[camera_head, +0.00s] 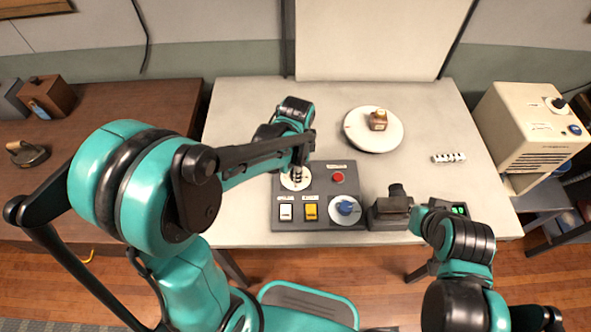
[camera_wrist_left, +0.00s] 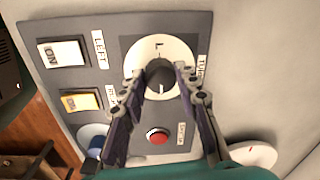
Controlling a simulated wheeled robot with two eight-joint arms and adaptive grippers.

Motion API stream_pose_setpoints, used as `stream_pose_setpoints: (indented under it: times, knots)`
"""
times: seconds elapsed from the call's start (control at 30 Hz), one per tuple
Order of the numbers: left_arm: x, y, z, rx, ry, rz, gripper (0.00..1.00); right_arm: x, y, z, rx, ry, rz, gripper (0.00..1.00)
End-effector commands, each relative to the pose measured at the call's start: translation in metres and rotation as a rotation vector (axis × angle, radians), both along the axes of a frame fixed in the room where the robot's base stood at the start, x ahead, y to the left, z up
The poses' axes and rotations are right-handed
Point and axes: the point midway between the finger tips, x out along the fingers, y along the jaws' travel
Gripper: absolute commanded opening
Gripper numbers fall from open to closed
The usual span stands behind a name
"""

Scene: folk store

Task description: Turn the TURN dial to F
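The control panel (camera_head: 320,215) lies on the grey table. Its TURN dial (camera_head: 288,184) is a white disc with a black knob, partly hidden by my left gripper (camera_head: 297,174) in the head view. In the left wrist view, the black knob (camera_wrist_left: 160,73) sits on the white disc (camera_wrist_left: 158,46), which bears marks too small to read surely. My left gripper (camera_wrist_left: 160,74) has one finger on each side of the knob, with narrow gaps showing; firm contact cannot be made out. My right arm reaches in at the lower right, but its fingers cannot be made out.
The panel also has a red button (camera_head: 338,177), a white switch (camera_head: 286,212), a yellow switch (camera_head: 311,212) and a blue knob (camera_head: 345,207). A dark device (camera_head: 390,212) stands right of it. A round white plate (camera_head: 357,133) lies behind. The table's right rear is mostly clear.

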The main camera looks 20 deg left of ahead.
Motion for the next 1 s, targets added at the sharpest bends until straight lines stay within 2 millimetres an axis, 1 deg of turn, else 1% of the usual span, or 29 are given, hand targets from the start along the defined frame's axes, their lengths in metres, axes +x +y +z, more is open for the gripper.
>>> stream_pose_setpoints:
  times: [0.27,0.47,0.67,1.0]
  knots:
    - [-0.0001,-0.0002,-0.0002,0.0,0.0,0.014,0.02,-0.0001,0.0,-0.0001,0.0,0.0,0.0,0.0]
    - [-0.0001,-0.0004,-0.0003,0.0,0.0,0.087,0.02,0.0,0.0,0.0002,0.0,0.0,0.0,0.0]
    - [-0.0002,-0.0009,-0.0004,0.0,0.002,0.234,0.02,0.0,0.0,0.0009,0.0,0.0,0.0,0.0]
    - [-0.0007,-0.0015,-0.0005,0.001,0.004,0.554,0.02,0.0,0.0,0.0019,0.0,0.0,0.0,0.0]
